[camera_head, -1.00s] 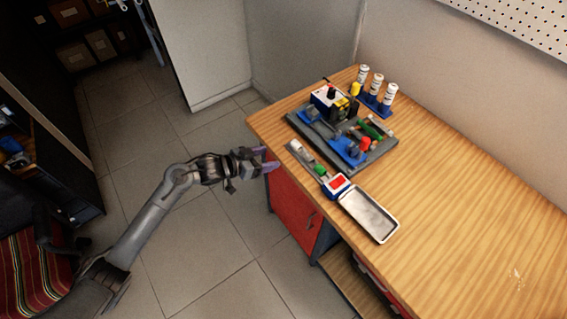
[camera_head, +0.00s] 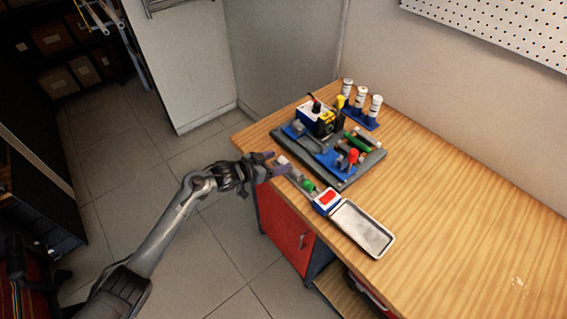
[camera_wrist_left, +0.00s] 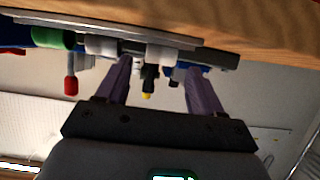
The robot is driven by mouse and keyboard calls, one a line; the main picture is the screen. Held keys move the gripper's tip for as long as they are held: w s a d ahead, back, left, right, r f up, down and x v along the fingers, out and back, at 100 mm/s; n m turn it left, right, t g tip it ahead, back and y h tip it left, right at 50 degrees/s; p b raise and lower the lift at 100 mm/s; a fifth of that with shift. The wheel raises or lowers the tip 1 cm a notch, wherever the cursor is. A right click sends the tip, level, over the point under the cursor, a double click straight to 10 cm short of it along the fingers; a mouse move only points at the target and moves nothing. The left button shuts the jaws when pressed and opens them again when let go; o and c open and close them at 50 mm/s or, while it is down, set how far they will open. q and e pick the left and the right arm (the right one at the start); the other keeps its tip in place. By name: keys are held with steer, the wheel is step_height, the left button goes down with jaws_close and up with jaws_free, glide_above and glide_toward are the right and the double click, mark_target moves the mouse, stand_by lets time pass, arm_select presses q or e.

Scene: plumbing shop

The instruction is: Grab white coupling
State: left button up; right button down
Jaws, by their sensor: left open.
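The white coupling (camera_head: 283,160) sits at the left end of a narrow grey holder near the table's left edge in the head view. My left gripper (camera_head: 275,163) is at that end, just beside the coupling, with its purple fingers apart. In the left wrist view the open fingers (camera_wrist_left: 162,68) point at a white cylindrical piece (camera_wrist_left: 160,53), which appears between their tips. A second white piece (camera_wrist_left: 101,45) lies left of it. I cannot tell whether a finger touches the coupling. My right gripper is out of view.
A green piece (camera_head: 309,186) and a red, white and blue block (camera_head: 326,201) continue the row toward a metal tray (camera_head: 361,229). A grey board (camera_head: 372,159) with tools stands behind. White bottles (camera_head: 375,105) stand at the back. The table's right side is clear.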

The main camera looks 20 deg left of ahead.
mark_target(284, 162)
arm_select(q)
steer(key=shift+x, duration=1.3)
steer(key=c, duration=1.1)
